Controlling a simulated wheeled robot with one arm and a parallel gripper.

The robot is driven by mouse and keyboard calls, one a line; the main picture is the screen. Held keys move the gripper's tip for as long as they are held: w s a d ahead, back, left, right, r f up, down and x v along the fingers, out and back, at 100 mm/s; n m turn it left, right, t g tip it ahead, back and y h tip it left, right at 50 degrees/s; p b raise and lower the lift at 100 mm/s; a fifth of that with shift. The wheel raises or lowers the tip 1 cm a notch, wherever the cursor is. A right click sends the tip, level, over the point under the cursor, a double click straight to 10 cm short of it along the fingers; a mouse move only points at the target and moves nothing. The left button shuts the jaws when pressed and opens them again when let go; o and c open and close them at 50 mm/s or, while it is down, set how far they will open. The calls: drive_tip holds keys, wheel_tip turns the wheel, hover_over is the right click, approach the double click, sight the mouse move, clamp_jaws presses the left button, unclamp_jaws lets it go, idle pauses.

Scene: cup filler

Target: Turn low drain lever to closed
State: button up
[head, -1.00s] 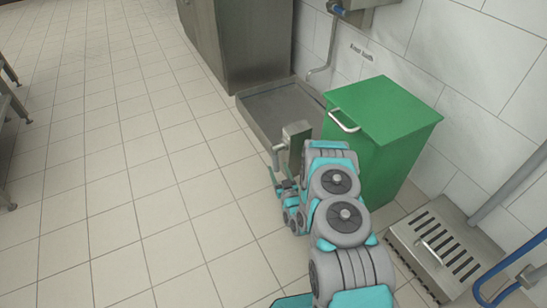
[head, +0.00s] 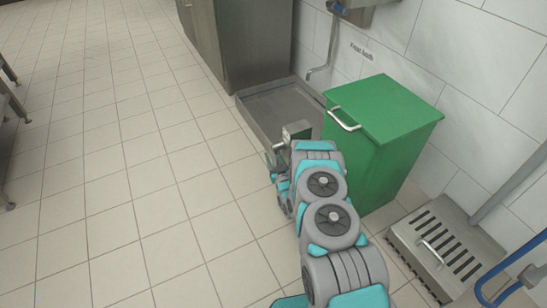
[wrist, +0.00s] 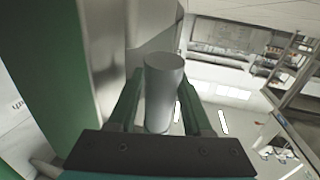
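The low drain valve is a grey metal box (head: 297,131) at the near corner of the foot bath tray. Its lever (head: 279,147) sticks out on the left side. In the wrist view the lever's grey cylindrical handle (wrist: 165,95) stands between the two green fingers of my gripper (wrist: 160,98). The fingers are apart, with narrow gaps beside the handle; contact at the fingertips is not clear. In the head view my gripper (head: 272,163) is small, low beside the lever, and partly hidden by my arm.
A green bin (head: 385,130) with a lid handle stands close to the right of my arm. The steel foot bath tray (head: 262,122) lies behind the valve, and a steel cabinet (head: 245,45) beyond it. A slotted steel step (head: 432,250) is at lower right. Tiled floor (head: 130,180) is free at left.

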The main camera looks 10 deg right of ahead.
clamp_jaws()
idle(1.1)
